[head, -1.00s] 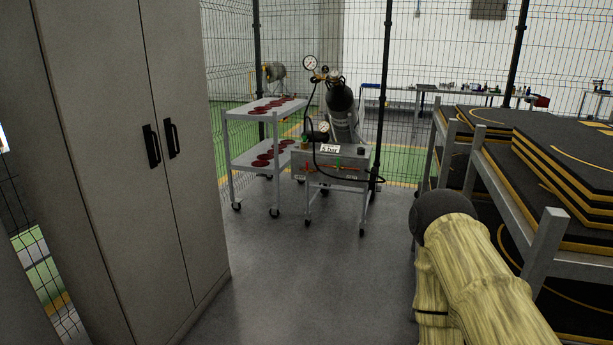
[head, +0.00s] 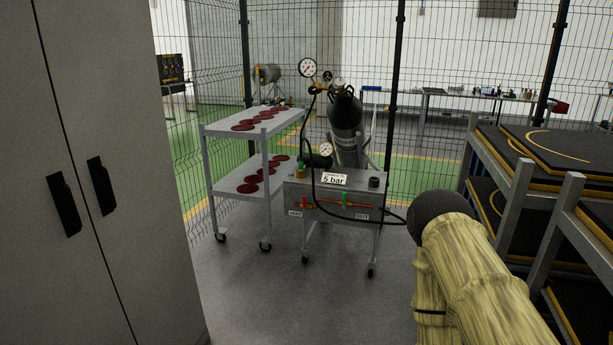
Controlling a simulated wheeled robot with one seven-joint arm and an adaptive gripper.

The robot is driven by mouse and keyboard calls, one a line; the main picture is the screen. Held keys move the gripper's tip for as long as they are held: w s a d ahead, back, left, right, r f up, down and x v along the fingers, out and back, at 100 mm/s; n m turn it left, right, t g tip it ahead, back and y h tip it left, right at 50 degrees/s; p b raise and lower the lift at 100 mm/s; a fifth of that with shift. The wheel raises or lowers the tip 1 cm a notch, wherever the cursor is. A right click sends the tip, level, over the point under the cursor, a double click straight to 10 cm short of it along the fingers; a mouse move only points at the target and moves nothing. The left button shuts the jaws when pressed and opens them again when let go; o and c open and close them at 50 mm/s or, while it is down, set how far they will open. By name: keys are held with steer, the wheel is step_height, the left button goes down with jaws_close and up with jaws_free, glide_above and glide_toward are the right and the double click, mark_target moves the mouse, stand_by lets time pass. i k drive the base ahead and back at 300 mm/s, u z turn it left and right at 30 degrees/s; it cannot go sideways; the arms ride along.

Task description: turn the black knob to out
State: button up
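A small black knob (head: 374,182) stands on the right end of the top of a grey wheeled cart (head: 325,222), ahead of me in the head view. Which way it points is too small to tell. The cart's front has a small label at its right that seems to read OUT (head: 362,217) and another small label (head: 295,213) at its left. My arm shows at the lower right in a yellowish sleeve with a dark rounded part. My gripper is out of view, apart from the cart as far as I can see.
The cart carries a "5 bar" sign (head: 334,179), gauges (head: 307,67), a dark cylinder (head: 345,115) and a black hose. A shelf trolley (head: 235,190) with red discs stands left of it. A grey cabinet (head: 130,200) is near left, racks (head: 490,180) right. The floor between is clear.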

mark_target(313, 89)
steer(key=z, duration=0.05)
steer(key=i, duration=1.5)
steer(key=z, duration=0.8)
steer(key=i, duration=0.35)
steer(key=u, duration=1.9)
